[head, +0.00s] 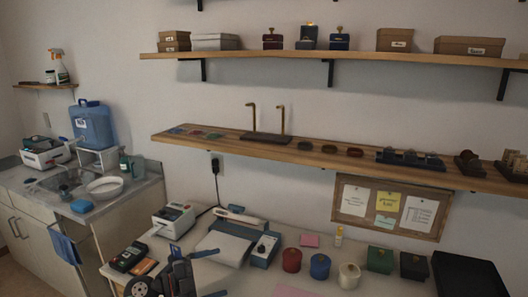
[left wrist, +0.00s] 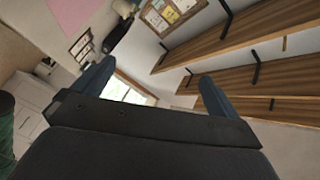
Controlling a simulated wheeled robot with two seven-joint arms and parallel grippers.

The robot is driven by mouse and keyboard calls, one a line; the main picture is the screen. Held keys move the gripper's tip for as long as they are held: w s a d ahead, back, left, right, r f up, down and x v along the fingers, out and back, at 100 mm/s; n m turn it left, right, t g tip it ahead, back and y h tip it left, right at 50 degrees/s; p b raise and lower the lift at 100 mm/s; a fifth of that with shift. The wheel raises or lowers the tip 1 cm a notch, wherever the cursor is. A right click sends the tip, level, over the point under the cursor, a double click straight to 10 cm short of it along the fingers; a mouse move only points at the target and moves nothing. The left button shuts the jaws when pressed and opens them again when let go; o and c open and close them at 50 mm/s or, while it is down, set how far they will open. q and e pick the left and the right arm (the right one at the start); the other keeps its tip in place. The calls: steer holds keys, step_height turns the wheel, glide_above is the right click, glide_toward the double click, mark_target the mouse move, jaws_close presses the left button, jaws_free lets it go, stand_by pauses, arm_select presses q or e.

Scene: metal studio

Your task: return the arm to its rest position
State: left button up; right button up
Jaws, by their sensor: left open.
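My left gripper (head: 190,254) is at the bottom of the head view, left of centre, in front of the workbench. Its dark arm comes up from the bottom edge and hides part of the bench there. In the left wrist view its two blue fingers (left wrist: 153,86) stand wide apart with nothing between them. The left gripper is open and empty. My right gripper is not in view in either picture.
The workbench (head: 235,285) holds a label printer (head: 174,221), a card reader (head: 129,257), red (head: 292,260), blue (head: 320,266) and white (head: 349,275) jars, and a black tray (head: 468,277). Wooden shelves (head: 225,142) with small boxes line the wall. A sink counter (head: 125,193) is at left.

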arm_select(q)
steer(key=s+a+r+n+t+y, duration=0.1)
steer(key=a+n+t+y, duration=0.15)
steer(key=n+t, duration=0.35)
steer(key=s+a+r+n+t+y, duration=0.1)
steer(key=r+n+t+y, duration=0.1)
steer(key=n+t+y, duration=0.3)
steer(key=s+a+f+n+g+y, duration=0.3)
steer(key=s+a+f+n+y, duration=0.45)
steer(key=f+n+y, duration=0.35)
steer(key=s+d+f+g+h, duration=0.1)
steer(key=s+f+g, duration=0.3)
steer(key=s, duration=0.4)
steer(key=s+d+f+n+g+h, duration=0.1)
steer(key=s+f+g, duration=0.35)
steer(key=s, duration=0.35)
steer(key=s+d+f+g+h, duration=0.1)
steer(key=s+d+f+g, duration=0.2)
steer(key=s, duration=0.5)
steer(key=s+d+f+g, duration=0.1)
steer(key=d+f, duration=0.1)
steer(key=f, duration=1.2)
steer(key=s+d+f+g, duration=0.1)
steer(key=s+d+f, duration=0.1)
steer(key=f, duration=1.1)
steer(key=shift+f, duration=0.4)
steer(key=shift+g, duration=0.25)
